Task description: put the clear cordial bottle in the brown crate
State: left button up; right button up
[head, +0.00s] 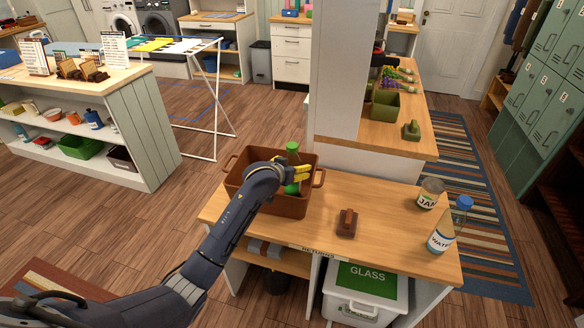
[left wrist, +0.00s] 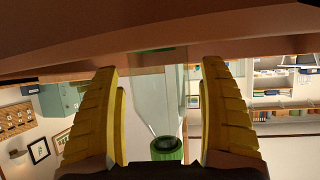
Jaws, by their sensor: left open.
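The brown crate (head: 272,205) stands at the left end of the wooden counter. The clear cordial bottle, with its green cap (head: 292,147), is upright with its lower part inside the crate, towards its right side. My left gripper (head: 303,173) is over the crate with its yellow fingers at the bottle and hides its middle. In the left wrist view the picture is upside down; the clear bottle (left wrist: 165,100) stands between the two spread fingers, with a gap on each side. Its base is hidden behind the crate's edge (left wrist: 100,58). My right gripper is not in view.
A brown block with a handle (head: 346,223) lies right of the crate. A water bottle with a blue cap (head: 440,237) and a jam jar (head: 430,194) stand at the counter's right end. A white pillar (head: 338,70) rises behind. The counter's middle is mostly clear.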

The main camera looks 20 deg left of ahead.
pick_arm(q)
jog(key=shift+r, duration=0.1)
jog(key=v, duration=1.2)
